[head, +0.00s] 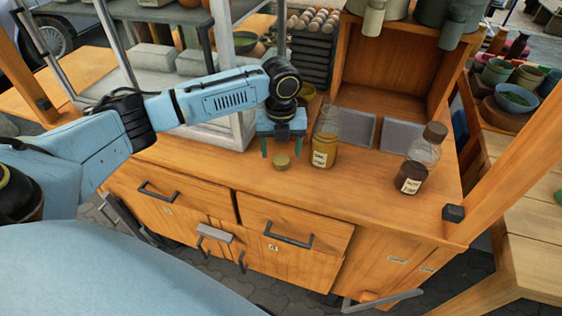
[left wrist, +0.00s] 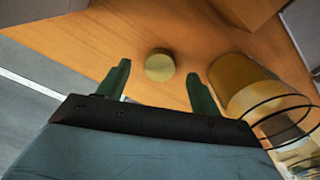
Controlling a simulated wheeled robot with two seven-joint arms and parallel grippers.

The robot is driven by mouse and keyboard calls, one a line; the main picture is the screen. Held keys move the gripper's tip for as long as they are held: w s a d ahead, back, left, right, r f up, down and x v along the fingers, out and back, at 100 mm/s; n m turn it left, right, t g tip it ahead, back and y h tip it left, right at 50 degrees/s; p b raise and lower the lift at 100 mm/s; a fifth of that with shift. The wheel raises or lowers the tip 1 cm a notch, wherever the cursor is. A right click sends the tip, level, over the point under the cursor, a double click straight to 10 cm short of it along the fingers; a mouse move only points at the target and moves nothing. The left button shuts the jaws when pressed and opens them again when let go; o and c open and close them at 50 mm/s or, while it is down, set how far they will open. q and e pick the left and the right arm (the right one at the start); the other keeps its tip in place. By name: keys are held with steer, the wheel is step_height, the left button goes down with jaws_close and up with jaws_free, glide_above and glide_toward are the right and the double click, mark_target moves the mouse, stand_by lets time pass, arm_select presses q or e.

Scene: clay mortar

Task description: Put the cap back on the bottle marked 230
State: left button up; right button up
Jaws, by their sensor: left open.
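A small round olive-yellow cap (head: 282,161) lies on the wooden counter. An uncapped clear bottle (head: 324,152) with yellow contents stands upright just right of it; its label is too small to read surely. A second bottle (head: 411,178) with dark contents and a brown cap stands farther right. My left gripper (head: 282,150) is open above and just behind the cap, pointing down. In the left wrist view, the cap (left wrist: 159,65) shows between the open green fingers, not gripped, and the yellow bottle (left wrist: 245,88) is close beside the right finger. My right gripper is out of view.
A grey shelf frame (head: 240,130) stands left of my gripper. The counter between the two bottles is clear. A wooden post (head: 515,140) rises at the right.

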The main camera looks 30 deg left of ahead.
mark_target(281, 162)
arm_select(q)
step_height(281, 162, down, 3)
steer(key=shift+r, duration=0.1)
steer(key=c, duration=1)
